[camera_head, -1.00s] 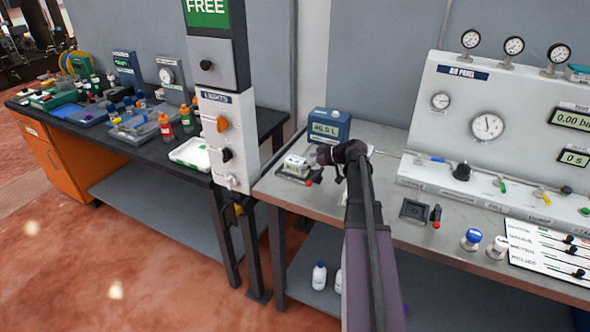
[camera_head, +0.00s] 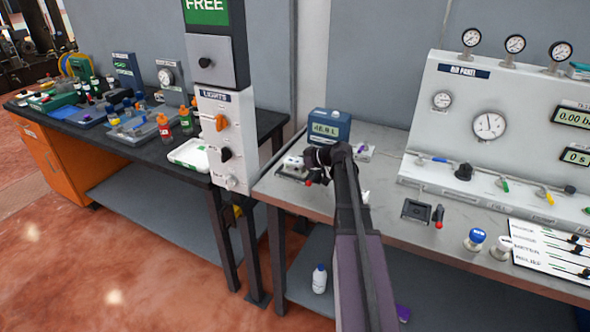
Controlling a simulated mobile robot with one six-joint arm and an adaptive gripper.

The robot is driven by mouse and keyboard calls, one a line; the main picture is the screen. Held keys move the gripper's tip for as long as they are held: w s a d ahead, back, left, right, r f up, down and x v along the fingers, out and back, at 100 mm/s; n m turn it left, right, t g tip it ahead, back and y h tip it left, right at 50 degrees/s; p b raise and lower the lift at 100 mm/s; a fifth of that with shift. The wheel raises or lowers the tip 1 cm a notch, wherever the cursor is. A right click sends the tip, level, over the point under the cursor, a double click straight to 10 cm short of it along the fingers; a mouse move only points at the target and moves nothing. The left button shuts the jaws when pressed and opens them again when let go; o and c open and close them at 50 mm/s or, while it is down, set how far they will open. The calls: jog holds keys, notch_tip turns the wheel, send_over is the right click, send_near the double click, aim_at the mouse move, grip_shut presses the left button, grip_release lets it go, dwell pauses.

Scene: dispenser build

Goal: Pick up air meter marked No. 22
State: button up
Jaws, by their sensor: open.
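My gripper (camera_head: 313,160) is at the left end of the grey bench, over a dark square tray (camera_head: 288,171). A small white device (camera_head: 293,162) sits on this tray, partly hidden by my gripper. My gripper's fingers are small and dark here; I cannot tell whether they touch the device. A blue box with a lit display (camera_head: 328,126) stands just behind, its reading in litres. No marking "No. 22" is legible, so I cannot tell which item is the air meter so marked.
The air panel (camera_head: 470,130) with gauges and valves stands at the bench's back right. A dark tray (camera_head: 416,210), a red-tipped tool (camera_head: 438,216) and a blue-capped jar (camera_head: 475,239) lie in front. A light post (camera_head: 226,140) stands left. Bare bench (camera_head: 385,180) shows right of my arm.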

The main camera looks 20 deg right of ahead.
dwell(0.4)
jog(key=c, duration=1.3)
